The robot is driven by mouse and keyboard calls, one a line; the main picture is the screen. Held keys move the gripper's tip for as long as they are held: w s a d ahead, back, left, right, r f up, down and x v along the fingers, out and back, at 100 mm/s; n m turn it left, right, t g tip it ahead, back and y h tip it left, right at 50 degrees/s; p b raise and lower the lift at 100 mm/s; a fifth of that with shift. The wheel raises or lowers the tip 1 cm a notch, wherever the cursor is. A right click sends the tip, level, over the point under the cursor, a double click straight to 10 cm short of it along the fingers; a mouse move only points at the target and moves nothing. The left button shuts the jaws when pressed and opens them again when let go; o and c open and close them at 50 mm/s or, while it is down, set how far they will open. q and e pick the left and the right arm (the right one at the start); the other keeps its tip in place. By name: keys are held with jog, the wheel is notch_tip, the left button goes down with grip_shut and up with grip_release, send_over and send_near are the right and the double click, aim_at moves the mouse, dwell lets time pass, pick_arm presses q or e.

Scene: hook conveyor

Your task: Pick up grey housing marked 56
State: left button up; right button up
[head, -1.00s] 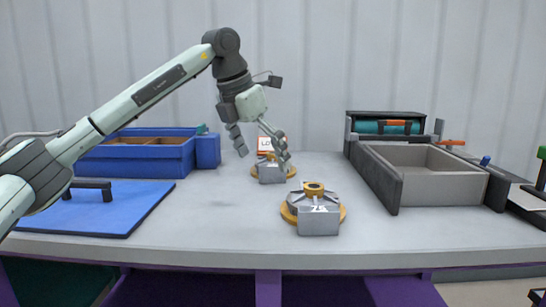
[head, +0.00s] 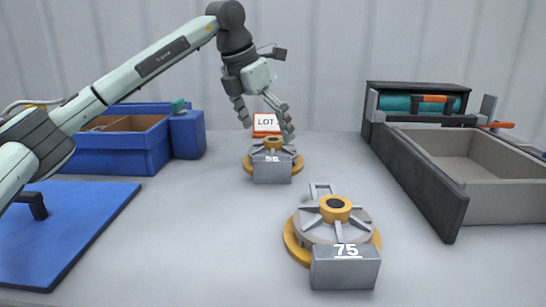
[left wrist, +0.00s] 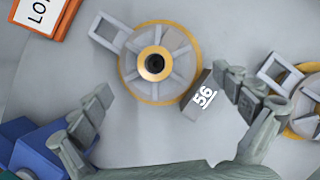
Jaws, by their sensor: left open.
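The grey housing marked 56 (head: 272,173) stands on the table towards the back, with a yellow ring at its base and a yellow hub on top. In the left wrist view the housing (left wrist: 130,68) lies beyond my open fingers, its 56 block near the right finger and a square loop handle at its upper left. My left gripper (head: 268,122) is open and empty, pointing down just above and behind this housing in the head view; it also shows in the left wrist view (left wrist: 163,108). My right gripper is not in view.
A second grey housing marked 75 (head: 345,265) stands nearer, to the right. An orange LOT sign (head: 266,131) is behind the first. A blue bin (head: 120,150) and blue board (head: 75,235) are left; a grey tray (head: 485,200) is right. The table between is clear.

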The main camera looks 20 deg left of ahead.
aim_at(271, 140)
pick_arm(q)
jog(key=x, duration=0.4)
jog(key=shift+w+f, duration=0.3)
jog(key=shift+w, duration=0.1)
jog(key=shift+c, duration=0.2)
jog(key=shift+r, duration=0.1)
jog(key=c, duration=1.4)
